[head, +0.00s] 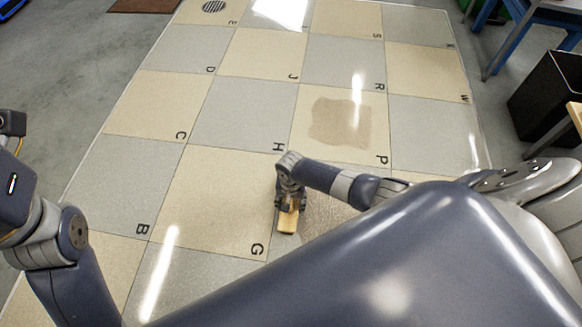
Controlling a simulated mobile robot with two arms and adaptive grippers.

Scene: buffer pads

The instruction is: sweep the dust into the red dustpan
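A brown dust patch (343,124) lies flat on the beige tile marked P, right of centre in the head view. My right gripper (290,205) points down between tiles G and P, nearer to me than the dust and apart from it. Its fingers close around a light wooden piece (288,222), which looks like a brush handle or block; any bristles are hidden. No red dustpan shows in this view. My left arm is at the left edge, and its fingers are not visible.
The floor (243,112) has beige and grey lettered tiles, mostly clear. A black bin (548,98) and blue-legged table (500,40) stand at the right. A round drain grate (214,7) and a reddish-brown mat (146,5) are at the top. My body covers the lower right.

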